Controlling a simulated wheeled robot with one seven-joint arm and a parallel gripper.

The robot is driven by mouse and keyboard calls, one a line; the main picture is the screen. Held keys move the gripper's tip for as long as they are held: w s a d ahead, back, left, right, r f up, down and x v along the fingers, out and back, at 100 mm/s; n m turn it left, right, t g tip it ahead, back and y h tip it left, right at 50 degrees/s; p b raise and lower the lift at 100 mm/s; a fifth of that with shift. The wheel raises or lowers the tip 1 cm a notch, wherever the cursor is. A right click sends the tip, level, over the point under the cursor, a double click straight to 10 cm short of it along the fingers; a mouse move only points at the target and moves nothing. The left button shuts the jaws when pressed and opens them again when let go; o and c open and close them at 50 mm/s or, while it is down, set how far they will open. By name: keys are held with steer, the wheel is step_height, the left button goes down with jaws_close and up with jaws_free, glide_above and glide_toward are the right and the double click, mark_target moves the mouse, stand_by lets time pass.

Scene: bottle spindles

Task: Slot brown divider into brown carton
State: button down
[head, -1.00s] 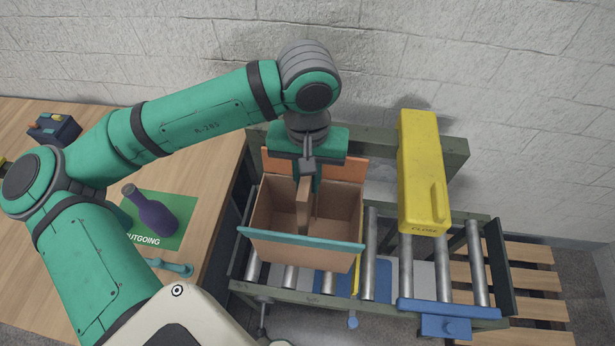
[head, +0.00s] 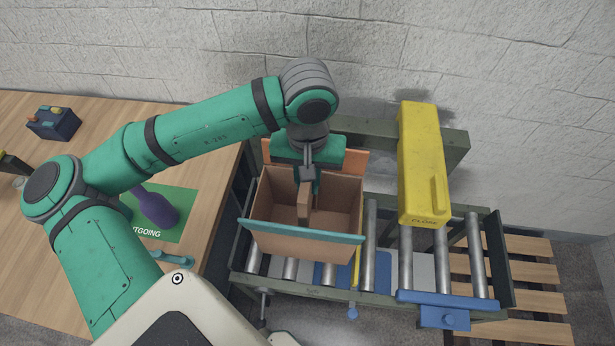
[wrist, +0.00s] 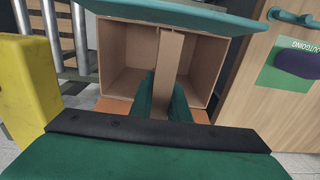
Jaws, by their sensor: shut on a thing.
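The brown carton (head: 305,246) stands open on the roller conveyor, with orange flaps at its back and a teal strip along its near top edge. My gripper (head: 306,180) points down over the carton, shut on the brown divider (head: 304,203). The divider is upright near the middle of the carton's opening, its lower part inside the walls. In the wrist view the divider (wrist: 168,70) stands between my green fingers, with carton space on both sides. Whether its bottom edge touches the carton floor is hidden.
A yellow box marked CLOSE (head: 422,165) stands right of the carton above the rollers. A blue part (head: 447,312) sits at the conveyor's front right. On the wooden table at left are a purple bottle (head: 157,207), a green OUTGOING mat (head: 182,228) and a dark box (head: 53,124).

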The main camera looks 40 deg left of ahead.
step_height(320, 180, down, 16)
steer(key=shift+f, duration=0.15)
stand_by(3.1)
steer(key=shift+f, duration=0.1)
stand_by(0.6)
stand_by(0.6)
steer(key=c, duration=1.6)
jaws_free()
steer(key=shift+r, duration=3.5)
